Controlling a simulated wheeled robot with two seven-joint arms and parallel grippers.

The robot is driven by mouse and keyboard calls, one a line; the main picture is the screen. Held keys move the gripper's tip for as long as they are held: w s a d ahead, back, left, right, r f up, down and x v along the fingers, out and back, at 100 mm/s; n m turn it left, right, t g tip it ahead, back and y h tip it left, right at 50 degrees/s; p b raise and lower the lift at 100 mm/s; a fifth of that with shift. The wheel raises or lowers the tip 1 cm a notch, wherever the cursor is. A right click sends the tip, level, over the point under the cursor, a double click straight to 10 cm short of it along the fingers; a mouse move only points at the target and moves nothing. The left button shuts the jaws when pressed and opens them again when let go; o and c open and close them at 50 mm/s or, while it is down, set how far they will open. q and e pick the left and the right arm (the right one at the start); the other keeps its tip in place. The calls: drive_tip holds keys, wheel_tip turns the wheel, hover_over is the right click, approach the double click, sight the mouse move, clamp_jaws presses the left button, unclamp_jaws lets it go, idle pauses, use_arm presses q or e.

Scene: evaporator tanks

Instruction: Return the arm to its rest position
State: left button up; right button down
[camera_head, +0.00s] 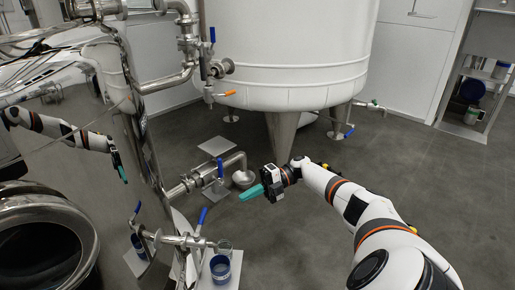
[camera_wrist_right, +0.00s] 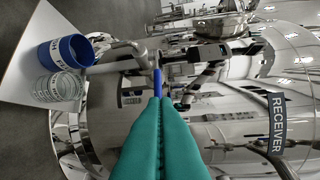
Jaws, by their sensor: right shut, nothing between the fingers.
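My right arm (camera_head: 370,215) reaches in from the lower right of the head view, out over the floor. Its right gripper (camera_head: 243,194) has teal fingers pointing left, near the pipes beside the steel tank. In the right wrist view the teal fingers (camera_wrist_right: 161,105) lie together, shut with nothing between them. A blue valve handle (camera_wrist_right: 157,82) shows just beyond the fingertips there; I cannot tell whether they touch. The arm shape at the left of the head view looks like a reflection in the polished tank. My left gripper is not in view.
The polished steel tank (camera_head: 85,165) and pipes with blue-handled valves (camera_head: 200,217) stand left of the gripper. A large white tank (camera_head: 285,50) stands behind. Floor (camera_head: 460,185) on the right is clear.

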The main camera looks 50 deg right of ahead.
drive_tip(key=shift+w+v, duration=0.1)
drive_tip(key=shift+v, duration=0.65)
drive_tip(key=shift+w+v, duration=0.15)
drive_tip(key=shift+v, duration=0.55)
